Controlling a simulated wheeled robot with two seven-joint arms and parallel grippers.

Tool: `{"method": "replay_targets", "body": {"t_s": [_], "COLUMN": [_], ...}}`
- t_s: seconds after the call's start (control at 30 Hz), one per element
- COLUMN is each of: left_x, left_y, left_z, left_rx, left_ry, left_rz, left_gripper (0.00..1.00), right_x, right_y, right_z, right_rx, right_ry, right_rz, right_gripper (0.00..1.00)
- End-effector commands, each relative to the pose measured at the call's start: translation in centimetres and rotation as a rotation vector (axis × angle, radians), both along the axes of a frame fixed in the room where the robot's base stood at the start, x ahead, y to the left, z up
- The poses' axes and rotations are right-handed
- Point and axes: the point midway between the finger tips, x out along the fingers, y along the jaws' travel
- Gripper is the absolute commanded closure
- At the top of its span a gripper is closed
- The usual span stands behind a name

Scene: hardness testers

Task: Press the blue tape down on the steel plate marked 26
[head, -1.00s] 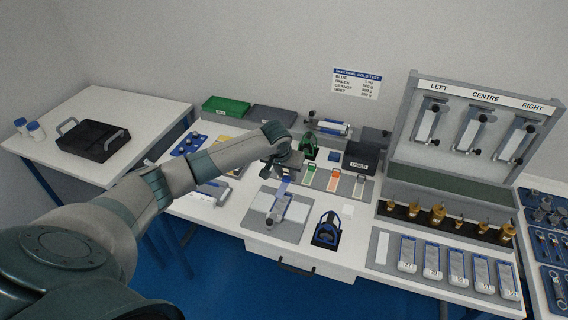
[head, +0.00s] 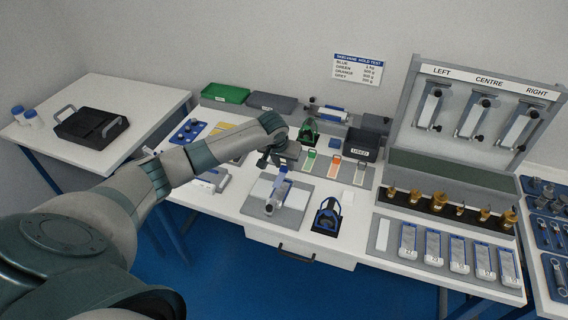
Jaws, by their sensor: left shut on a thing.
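My left gripper (head: 281,163) is above the back edge of a grey mat on the bench. It is shut on a strip of blue tape (head: 284,174), which hangs down from the jaws toward the plate. A steel plate (head: 271,207) with blue on it lies on the grey mat (head: 296,196), just in front of the gripper. I cannot read a number on it, and I cannot tell whether the tape's lower end touches it. My right gripper is not in view.
A black and blue tool (head: 327,216) stands right of the mat. Several blue-edged plates lie in a rack (head: 382,236) at the right, before brass weights (head: 437,205). Coloured tags (head: 334,165) lie behind. A test stand (head: 475,82) rises at the back right.

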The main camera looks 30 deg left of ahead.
Motion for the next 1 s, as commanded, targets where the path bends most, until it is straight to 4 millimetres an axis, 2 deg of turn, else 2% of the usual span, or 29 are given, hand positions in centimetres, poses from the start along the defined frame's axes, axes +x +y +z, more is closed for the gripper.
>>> {"method": "replay_targets", "body": {"t_s": [0.03, 0.47, 0.8, 1.0], "left_x": [0.0, 0.0, 0.0, 0.0], "left_y": [0.0, 0.0, 0.0, 0.0], "left_z": [-0.9, -4.3, -6.0, -6.3], "left_rx": [0.0, 0.0, 0.0, -0.001], "left_ry": [0.0, -0.001, 0.0, 0.0], "left_rz": [0.0, -0.001, 0.0, 0.0], "left_gripper": [0.94, 0.94, 0.94, 0.94], "right_x": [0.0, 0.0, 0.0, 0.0], "right_y": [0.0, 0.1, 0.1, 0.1], "right_z": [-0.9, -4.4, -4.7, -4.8], "right_rx": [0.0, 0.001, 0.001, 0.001], "right_ry": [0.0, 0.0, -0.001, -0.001], "right_rz": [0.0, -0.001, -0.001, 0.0], "right_gripper": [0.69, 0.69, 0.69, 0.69]}}
